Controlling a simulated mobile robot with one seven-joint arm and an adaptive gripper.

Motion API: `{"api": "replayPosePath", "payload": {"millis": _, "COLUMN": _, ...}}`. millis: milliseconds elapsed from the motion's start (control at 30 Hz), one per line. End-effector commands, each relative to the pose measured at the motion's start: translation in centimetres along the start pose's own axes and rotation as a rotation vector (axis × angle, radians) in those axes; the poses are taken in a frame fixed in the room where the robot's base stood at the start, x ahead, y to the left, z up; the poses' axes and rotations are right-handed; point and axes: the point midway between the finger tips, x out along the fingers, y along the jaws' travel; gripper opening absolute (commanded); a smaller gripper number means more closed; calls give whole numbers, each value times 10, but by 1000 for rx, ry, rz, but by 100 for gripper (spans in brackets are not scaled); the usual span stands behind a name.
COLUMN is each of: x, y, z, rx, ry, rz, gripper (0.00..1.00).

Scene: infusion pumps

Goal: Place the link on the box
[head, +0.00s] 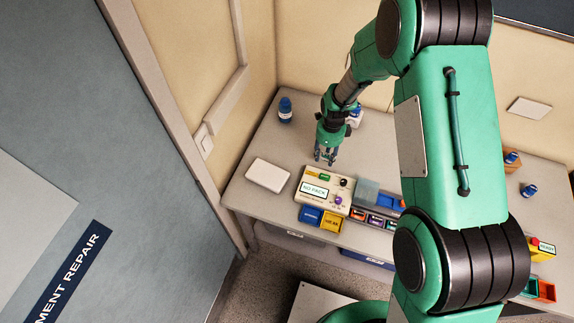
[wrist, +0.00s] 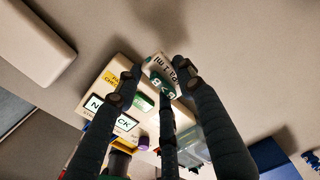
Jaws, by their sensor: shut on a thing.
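My gripper (head: 326,154) is over the back of the table, above and behind the cream device with the "NO PACK" display (head: 313,191). In the wrist view its fingers (wrist: 157,72) are shut on a small pale block with a green label (wrist: 165,68), probably the link; its lettering is only partly readable. The block is partly hidden by the fingers and cannot be made out in the head view. A white flat box with rounded corners (head: 268,175) lies left of the device, and it also shows at upper left in the wrist view (wrist: 32,42). It looks bare on top.
Blue and yellow bins (head: 321,219) stand in front of the device. A translucent box (head: 366,192) and small coloured bins (head: 376,221) are to its right. A blue-capped bottle (head: 285,110) stands at the back left. Grey tabletop (head: 262,143) is clear behind the white box.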

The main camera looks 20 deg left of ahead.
Motion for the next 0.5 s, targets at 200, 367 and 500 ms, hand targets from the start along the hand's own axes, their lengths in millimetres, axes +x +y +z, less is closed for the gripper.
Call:
{"api": "replayPosePath", "payload": {"millis": 200, "x": -3, "y": 16, "z": 10, "rx": -6, "ry": 0, "rz": -1, "gripper": 12}}
{"api": "replayPosePath", "payload": {"millis": 367, "x": -8, "y": 42, "z": 26, "rx": -13, "ry": 0, "rz": -2, "gripper": 12}}
{"api": "replayPosePath", "payload": {"millis": 500, "x": -14, "y": 75, "z": 41, "rx": -22, "ry": 0, "rz": -2, "gripper": 12}}
